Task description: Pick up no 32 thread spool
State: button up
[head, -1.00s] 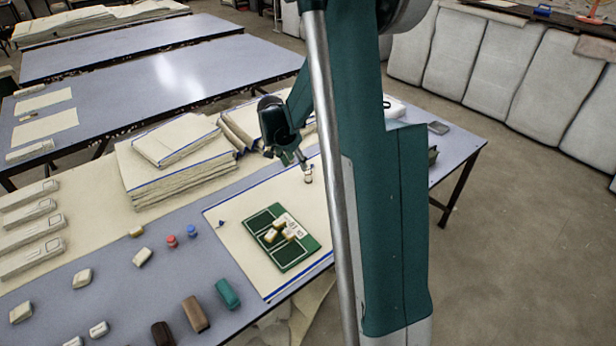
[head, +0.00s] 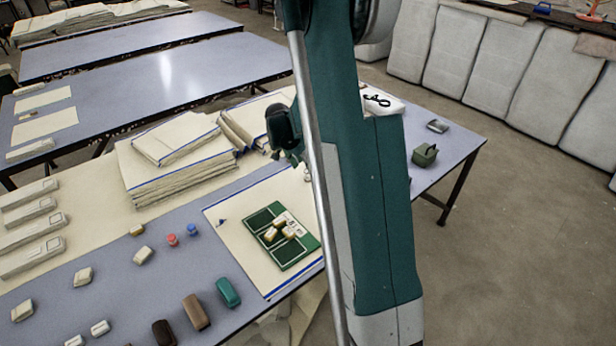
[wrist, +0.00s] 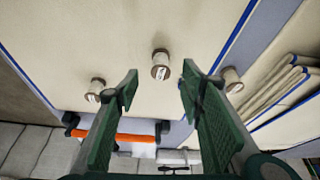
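My gripper (wrist: 159,82) is open and empty. The middle spool appears between its fingertips, farther off. The right spool is beyond the right finger, partly covered by it.
An orange bar (wrist: 120,137) lies near the cloth edge. Folded blue-edged cloth (wrist: 285,95) lies right. In the head view, a green board (head: 282,238) with small blocks lies on the cloth; a cloth stack (head: 175,180) stands left, a green box (head: 425,155) right.

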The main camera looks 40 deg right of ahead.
aim_at(308, 175)
jog(key=shift+x, duration=0.9)
jog(key=shift+b+x, duration=1.05)
jog(key=shift+x, duration=1.6)
jog(key=shift+r, duration=0.1)
jog(key=c, duration=0.9)
